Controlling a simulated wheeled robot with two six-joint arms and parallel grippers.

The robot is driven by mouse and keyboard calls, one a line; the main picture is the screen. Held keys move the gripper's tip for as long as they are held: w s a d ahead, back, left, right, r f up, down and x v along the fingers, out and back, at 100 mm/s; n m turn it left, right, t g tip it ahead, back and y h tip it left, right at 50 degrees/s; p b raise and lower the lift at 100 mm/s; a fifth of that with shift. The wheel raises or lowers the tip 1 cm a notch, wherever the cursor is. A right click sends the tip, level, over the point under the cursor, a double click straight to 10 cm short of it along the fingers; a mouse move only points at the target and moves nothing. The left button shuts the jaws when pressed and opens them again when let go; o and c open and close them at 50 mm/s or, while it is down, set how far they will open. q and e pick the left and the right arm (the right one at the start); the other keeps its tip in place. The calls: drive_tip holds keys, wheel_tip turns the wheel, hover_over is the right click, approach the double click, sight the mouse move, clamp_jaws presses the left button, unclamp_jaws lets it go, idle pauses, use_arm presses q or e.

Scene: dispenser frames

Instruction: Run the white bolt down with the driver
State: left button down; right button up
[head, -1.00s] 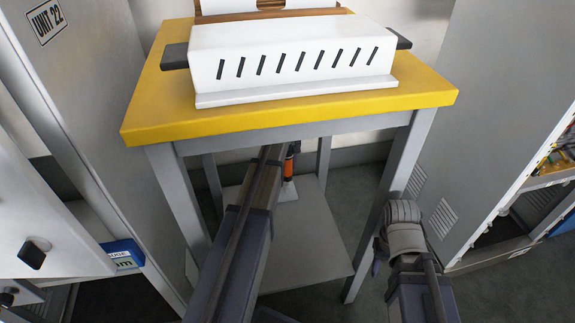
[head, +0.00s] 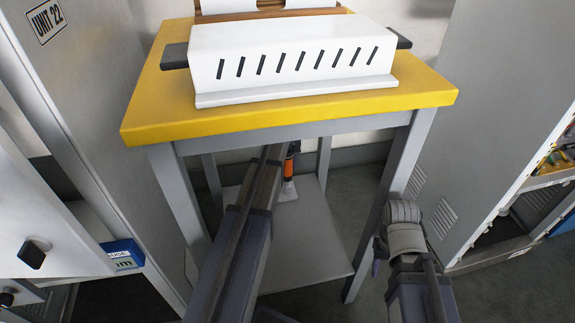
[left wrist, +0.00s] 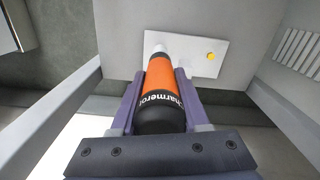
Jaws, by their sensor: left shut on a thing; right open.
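The driver has an orange and black handle (left wrist: 158,85) with lettering on it. My left gripper (left wrist: 160,78) is shut around this handle in the left wrist view, one finger on each side. In the head view the driver (head: 289,166) shows beside my left arm, below the tabletop, pointing down. Its far end is over a pale plate (left wrist: 190,30). A whitish piece (left wrist: 159,49) shows at that end; I cannot tell whether it is the white bolt or part of the driver. My right gripper (head: 379,258) is at the right table leg, apart from the driver.
A yellow-topped table (head: 290,113) with a white slotted box (head: 295,58) stands above my left arm. Its grey lower shelf (head: 320,245) is mostly clear. A yellow bolt head (left wrist: 210,56) is on the pale plate. Cabinets stand on both sides.

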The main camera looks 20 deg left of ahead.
sight(288, 158)
use_arm(q)
drive_tip(key=shift+f+b, duration=0.85)
idle(1.9)
drive_tip(key=shift+r, duration=0.1)
idle(0.3)
drive_tip(key=shift+r+p, duration=2.45)
drive_tip(key=shift+p, duration=0.1)
drive_tip(key=shift+s, duration=0.1)
